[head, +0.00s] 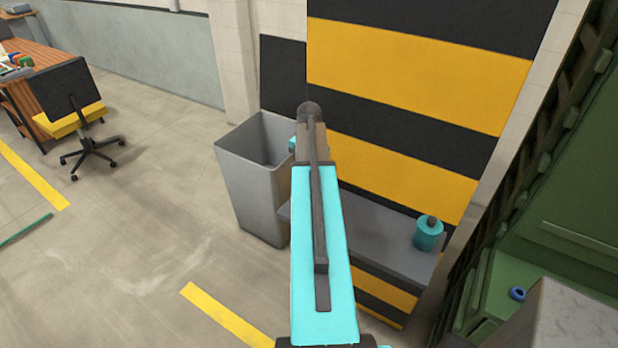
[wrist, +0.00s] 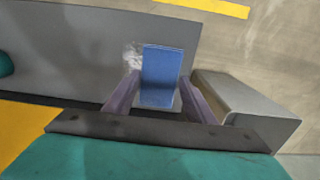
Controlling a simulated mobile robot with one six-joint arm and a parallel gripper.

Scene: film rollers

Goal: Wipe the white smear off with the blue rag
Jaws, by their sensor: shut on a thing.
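The blue rag (wrist: 162,72) is between the two fingers of my gripper (wrist: 160,92) in the wrist view, and the gripper is shut on it. The white smear (wrist: 132,56) is a pale patch on the grey shelf (wrist: 80,40), just left of the rag. Part of the smear may be hidden by the rag. I cannot tell whether the rag touches the shelf. In the head view the shelf (head: 370,240) shows beside my turquoise arm, which hides the rag, smear and gripper fingers.
A grey bin (head: 245,185) stands left of the shelf; it shows right of my gripper in the wrist view (wrist: 255,105). A teal bottle (head: 428,234) stands at the shelf's right end. A striped wall (head: 420,80) rises behind. Open floor lies to the left.

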